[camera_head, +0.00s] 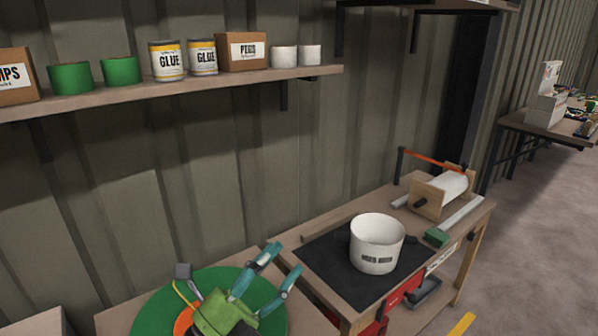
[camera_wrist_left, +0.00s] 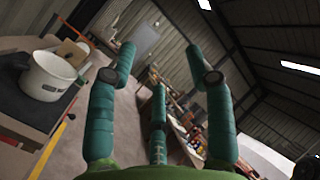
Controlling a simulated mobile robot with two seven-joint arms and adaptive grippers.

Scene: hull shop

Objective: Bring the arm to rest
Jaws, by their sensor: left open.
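My left gripper (camera_head: 280,265) is at the bottom centre of the head view, with a green body and teal fingers. The fingers are spread open, with nothing between them. In the left wrist view the teal fingers (camera_wrist_left: 160,72) stand apart and point out into the open room. In the head view the gripper is left of the bench with the white pot (camera_head: 376,243), apart from the pot. My right gripper is in neither view.
The pot stands on a black mat (camera_head: 335,279) on a wooden bench. A roller device (camera_head: 440,193) and a green block (camera_head: 436,237) are at its right. Above, a wall shelf (camera_head: 150,97) holds cans and boxes. Grey floor (camera_head: 545,225) is open at the right.

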